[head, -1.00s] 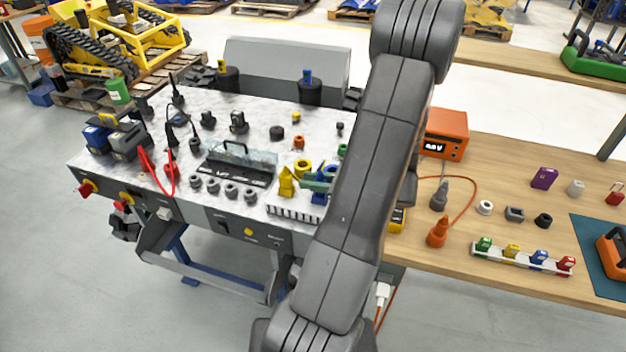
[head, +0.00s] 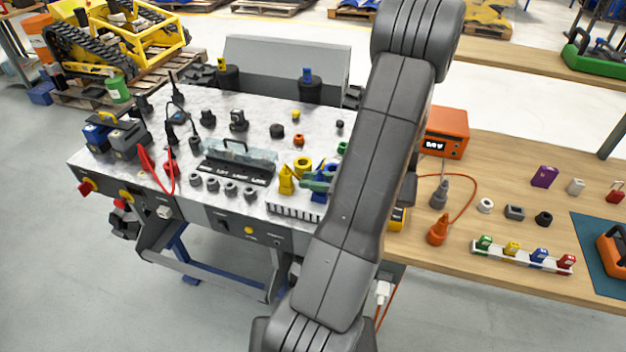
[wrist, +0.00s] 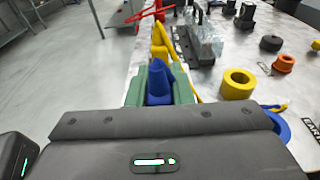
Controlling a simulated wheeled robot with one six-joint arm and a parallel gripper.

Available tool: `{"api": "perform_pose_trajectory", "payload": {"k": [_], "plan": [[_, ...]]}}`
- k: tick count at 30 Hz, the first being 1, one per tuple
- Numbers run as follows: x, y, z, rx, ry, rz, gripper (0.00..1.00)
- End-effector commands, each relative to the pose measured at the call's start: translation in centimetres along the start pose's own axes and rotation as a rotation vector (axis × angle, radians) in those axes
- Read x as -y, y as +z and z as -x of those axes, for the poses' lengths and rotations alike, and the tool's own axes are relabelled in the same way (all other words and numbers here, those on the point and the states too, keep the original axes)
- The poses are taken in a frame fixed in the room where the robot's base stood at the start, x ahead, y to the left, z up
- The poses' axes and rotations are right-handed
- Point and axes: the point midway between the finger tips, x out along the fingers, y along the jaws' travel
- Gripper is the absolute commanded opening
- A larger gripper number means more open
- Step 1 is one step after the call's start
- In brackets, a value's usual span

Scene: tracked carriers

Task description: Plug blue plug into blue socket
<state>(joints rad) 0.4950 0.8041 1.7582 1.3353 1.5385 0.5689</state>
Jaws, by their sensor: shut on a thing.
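My gripper (wrist: 158,88) has green fingers and is shut on the blue plug (wrist: 159,80), a pointed blue body between them in the wrist view. In the head view the green fingers and the blue plug (head: 318,198) show at the front right of the marble-topped bench, partly behind my arm. The blue socket (wrist: 281,126) appears as a blue ring at the right of the wrist view, mostly hidden by my gripper's dark housing. The plug is apart from it, to its left in that view. Whether the plug touches the bench cannot be told.
A yellow plug (head: 287,181) stands just left of my gripper, with a yellow ring socket (head: 303,165) behind it. An orange ring (head: 299,140) and a clear-covered black tray (head: 237,165) are also on the bench. A wooden table (head: 460,275) adjoins at right.

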Motion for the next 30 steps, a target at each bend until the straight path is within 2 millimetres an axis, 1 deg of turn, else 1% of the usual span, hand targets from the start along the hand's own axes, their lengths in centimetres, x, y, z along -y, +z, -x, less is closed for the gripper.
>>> {"api": "perform_pose_trajectory", "payload": {"k": [17,28,29,30], "plan": [[0.01,-0.02,0.0,0.0,0.0,0.0,0.0],[0.0,-0.68,-0.11,0.0,0.0,0.0,0.0],[0.01,-0.67,-0.11,0.0,0.0,0.0,0.21],[0.01,-0.61,-0.1,0.0,0.0,0.0,0.29]]}}
